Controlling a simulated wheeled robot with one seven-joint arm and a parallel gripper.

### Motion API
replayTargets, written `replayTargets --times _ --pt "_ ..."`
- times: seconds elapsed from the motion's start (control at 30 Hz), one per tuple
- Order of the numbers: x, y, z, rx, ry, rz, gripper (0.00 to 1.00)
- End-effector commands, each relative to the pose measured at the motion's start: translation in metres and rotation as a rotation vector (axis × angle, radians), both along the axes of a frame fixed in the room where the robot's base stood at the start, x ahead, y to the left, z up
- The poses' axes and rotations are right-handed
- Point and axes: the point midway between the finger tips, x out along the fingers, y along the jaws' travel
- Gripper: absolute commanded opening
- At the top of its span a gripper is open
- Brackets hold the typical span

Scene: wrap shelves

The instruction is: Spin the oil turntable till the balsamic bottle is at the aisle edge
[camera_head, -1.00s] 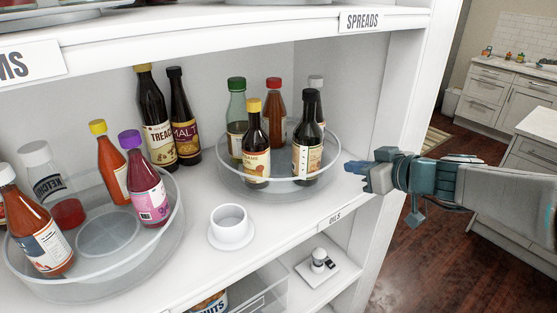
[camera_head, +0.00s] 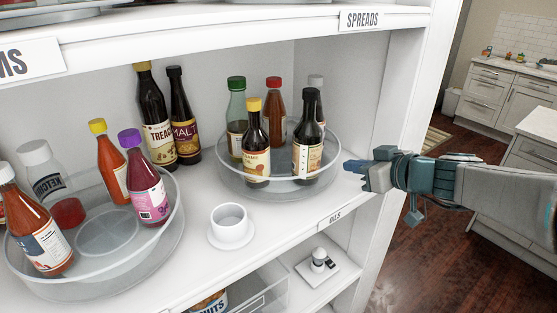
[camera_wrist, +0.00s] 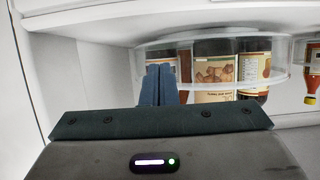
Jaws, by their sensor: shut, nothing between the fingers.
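The oil turntable (camera_head: 229,179) is a clear round tray on the white shelf above the OILS tag. It holds a black-capped dark bottle (camera_head: 307,155) at the front right, a yellow-capped sesame bottle (camera_head: 256,160) at the front, and green-capped (camera_head: 237,125), red-capped (camera_head: 275,105) and grey-capped (camera_head: 316,86) bottles behind. No label clearly reads balsamic; I cannot tell which bottle it is. My gripper (camera_head: 347,166) is shut and empty at the turntable's right rim. In the wrist view its fingers (camera_wrist: 161,84) overlap the rim (camera_wrist: 279,76); contact is unclear.
A white cup on a saucer (camera_head: 231,235) stands left of the turntable near the shelf edge. A second turntable (camera_head: 170,232) with sauces is farther left. Tall treacle (camera_head: 155,135) and malt (camera_head: 184,130) bottles stand behind. The shelf's side post (camera_head: 396,120) is close to my gripper.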

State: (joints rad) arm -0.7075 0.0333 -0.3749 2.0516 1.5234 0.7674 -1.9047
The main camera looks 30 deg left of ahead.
Motion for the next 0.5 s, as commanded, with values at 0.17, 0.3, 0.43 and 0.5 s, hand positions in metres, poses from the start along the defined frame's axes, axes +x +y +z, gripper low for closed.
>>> replayTargets --times 0.17,0.3,0.43,0.5 --pt "-0.001 0.005 -0.001 -0.001 -0.002 0.001 0.0" --pt "-0.002 0.008 -0.001 -0.001 0.0 0.0 0.0" --pt "-0.002 0.012 -0.001 -0.001 -0.001 0.002 0.0" --pt "-0.003 0.013 -0.001 0.0 0.0 0.001 0.0"
